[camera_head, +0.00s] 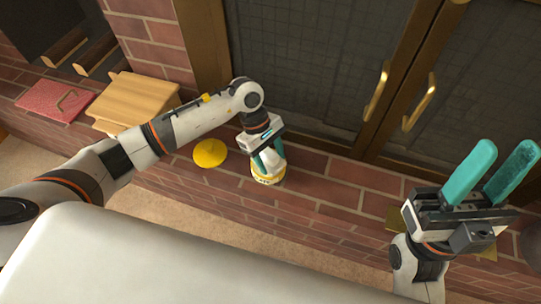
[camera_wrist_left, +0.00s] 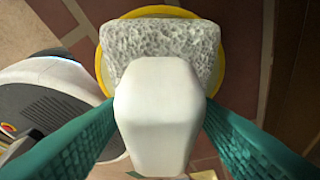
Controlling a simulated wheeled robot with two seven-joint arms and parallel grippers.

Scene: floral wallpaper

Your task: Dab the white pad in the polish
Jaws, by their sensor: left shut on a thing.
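My left gripper (camera_head: 266,158) is shut on the white handle (camera_wrist_left: 155,115) of the white pad, pointing down over the brick ledge. The pad (camera_wrist_left: 160,45) has a pale, porous face block in the left wrist view. A round yellow-rimmed container (camera_head: 268,180), seemingly the polish, is directly below the pad. Its yellow rim (camera_wrist_left: 228,62) shows around the pad in the left wrist view. The pad hides its inside, and I cannot tell whether they touch. My right gripper (camera_head: 503,165) is open and empty, fingers up, at the right.
A flat yellow disc (camera_head: 209,153) lies left of the container. Dark cabinet doors (camera_head: 310,60) with brass handles stand behind.

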